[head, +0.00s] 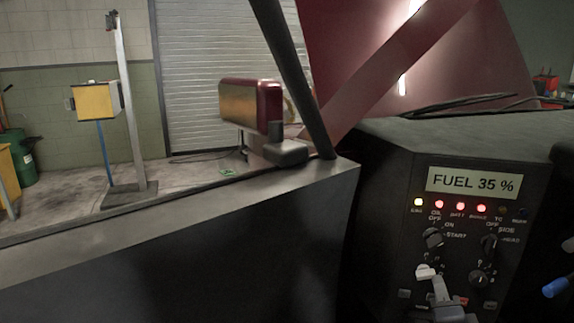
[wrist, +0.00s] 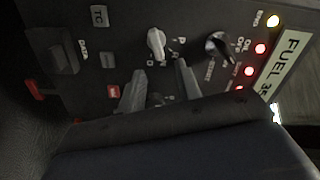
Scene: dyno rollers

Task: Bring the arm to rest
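My gripper (wrist: 159,72) shows in the wrist view as two grey fingers with a gap between them, and nothing is held in the gap. It is in front of the black control panel (wrist: 85,22). A light-coloured selector knob (wrist: 156,42) lies just beyond the fingertips; I cannot tell whether they touch it. In the head view my gripper (head: 440,292) is low on the panel (head: 385,205), below the dark rotary knobs. The rest of my arm is largely out of the head view.
The panel display (head: 472,184) reads FUEL 35 %, with a yellow light and several red ones below. A red box (head: 250,103) and a yellow box on a stand (head: 95,101) are farther back.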

